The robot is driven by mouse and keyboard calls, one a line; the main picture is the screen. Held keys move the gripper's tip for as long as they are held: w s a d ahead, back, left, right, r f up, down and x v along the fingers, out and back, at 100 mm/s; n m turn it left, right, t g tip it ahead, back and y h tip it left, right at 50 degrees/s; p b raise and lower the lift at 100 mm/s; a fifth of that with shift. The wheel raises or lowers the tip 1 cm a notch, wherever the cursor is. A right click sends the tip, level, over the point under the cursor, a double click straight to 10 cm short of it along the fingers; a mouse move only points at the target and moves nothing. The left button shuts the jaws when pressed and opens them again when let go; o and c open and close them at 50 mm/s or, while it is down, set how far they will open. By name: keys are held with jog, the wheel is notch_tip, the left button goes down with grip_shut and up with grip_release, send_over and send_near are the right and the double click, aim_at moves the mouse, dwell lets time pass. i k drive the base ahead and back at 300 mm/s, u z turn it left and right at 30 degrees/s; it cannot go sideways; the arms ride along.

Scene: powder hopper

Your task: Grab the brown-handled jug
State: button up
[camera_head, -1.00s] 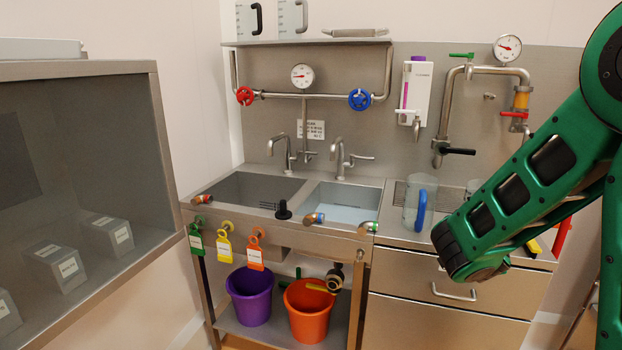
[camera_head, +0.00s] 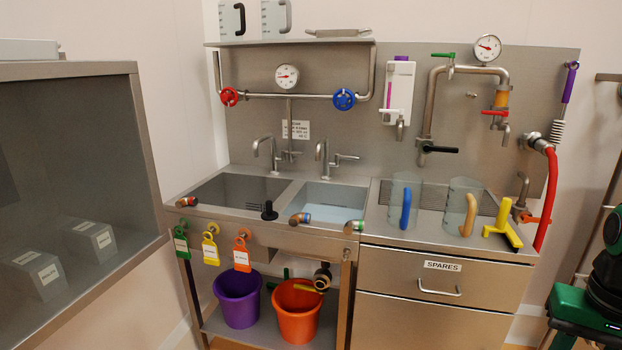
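The jug with the tan-brown handle (camera_head: 468,216) is a clear jug standing upright on the steel counter right of the sinks. Its handle faces the front right. A similar clear jug with a blue handle (camera_head: 405,209) stands just left of it, with a small gap between them. Parts of my green and black arm show at the lower right edge, well apart from the jugs. My gripper is not in view.
A red hose (camera_head: 547,200) hangs at the counter's right end. A pipe with a black lever (camera_head: 439,149) is above and behind the jugs. Two jugs (camera_head: 231,19) (camera_head: 276,17) stand on the upper shelf.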

aim_at(464, 196)
jog(key=z, duration=0.25)
jog(key=i, duration=0.6)
jog(key=z, duration=1.4)
